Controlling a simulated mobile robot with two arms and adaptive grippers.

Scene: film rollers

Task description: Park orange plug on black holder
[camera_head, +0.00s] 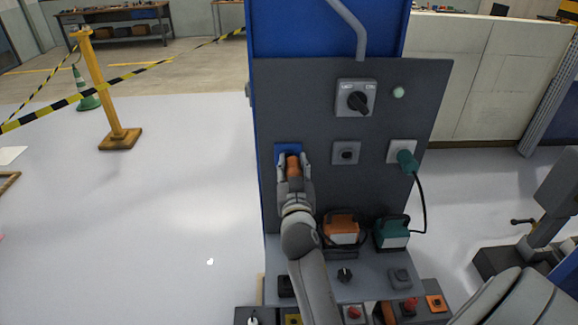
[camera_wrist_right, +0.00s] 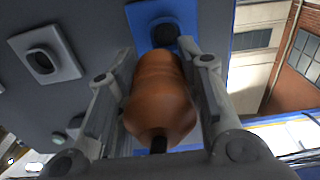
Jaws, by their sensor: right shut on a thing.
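My right gripper (camera_head: 294,170) is shut on the orange plug (camera_head: 292,166), in front of a blue plate (camera_head: 281,150) at the left edge of the dark panel. In the right wrist view the orange plug (camera_wrist_right: 160,95) sits between the two fingers of the right gripper (camera_wrist_right: 160,85), its cable end towards the camera. Beyond it a round black piece (camera_wrist_right: 165,36), perhaps the black holder, shows on the blue plate (camera_wrist_right: 142,18). Whether plug and black piece touch cannot be told. My left gripper is not in view.
Right of the blue plate are a grey socket (camera_head: 346,153) and a green plug (camera_head: 406,160) in another socket. A rotary switch (camera_head: 356,98) is above. An orange box (camera_head: 341,230) and a green box (camera_head: 391,234) stand on the shelf below.

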